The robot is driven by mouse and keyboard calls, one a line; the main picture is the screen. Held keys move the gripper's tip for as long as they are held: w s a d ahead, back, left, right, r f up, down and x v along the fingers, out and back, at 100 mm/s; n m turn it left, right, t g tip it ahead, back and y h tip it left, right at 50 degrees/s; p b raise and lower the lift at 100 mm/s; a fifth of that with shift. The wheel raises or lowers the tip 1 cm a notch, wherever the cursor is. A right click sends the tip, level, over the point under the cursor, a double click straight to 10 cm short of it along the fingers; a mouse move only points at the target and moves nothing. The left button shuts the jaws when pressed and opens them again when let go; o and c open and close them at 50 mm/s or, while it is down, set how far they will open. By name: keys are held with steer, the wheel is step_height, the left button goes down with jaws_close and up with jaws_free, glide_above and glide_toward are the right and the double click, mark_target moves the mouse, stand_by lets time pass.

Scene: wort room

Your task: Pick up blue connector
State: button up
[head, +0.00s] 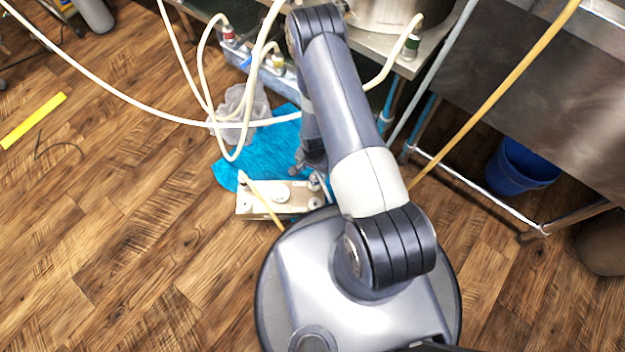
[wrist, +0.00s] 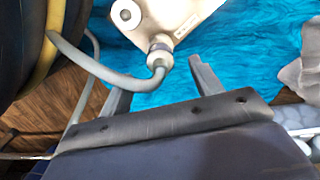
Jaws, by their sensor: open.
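The blue connector (wrist: 160,50), a small ringed fitting with a bluish-grey collar, sits at the edge of a pale metal plate (wrist: 205,8) in the wrist view. A grey hose bends away from it to the left. My gripper (wrist: 158,76) is open, with one finger on each side of the hose end and the connector just beyond the fingertips. I cannot tell whether either finger touches it. In the head view the same plate (head: 262,208) lies on the floor, and the connector (head: 316,182) shows at its right end beside my gripper (head: 312,168).
A bright blue cloth (head: 232,172) and a crumpled grey cloth (head: 258,105) lie behind the plate. Pale hoses loop over the floor at left. A steel bench (head: 400,45) stands at the back, with a blue bucket (head: 520,168) under the right one. Floor at left is mostly clear.

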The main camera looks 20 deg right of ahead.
mark_target(315, 179)
steer(key=f+b, duration=0.1)
steer(key=f, duration=0.2)
steer(key=f+b, duration=0.1)
steer(key=f, duration=0.1)
steer(key=f+b, duration=0.1)
steer(key=f, duration=0.2)
steer(key=shift+w+d+f, duration=0.15)
steer(key=shift+d+f, duration=0.1)
steer(key=shift+f, duration=0.05)
steer(key=shift+c, duration=0.5)
steer(key=c, duration=1)
steer(key=shift+r, duration=0.1)
step_height(315, 179, up, 10)
steer(key=p, duration=0.3)
steer(key=shift+p, duration=0.3)
steer(key=shift+r+p, duration=1.25)
steer(key=shift+r, duration=1)
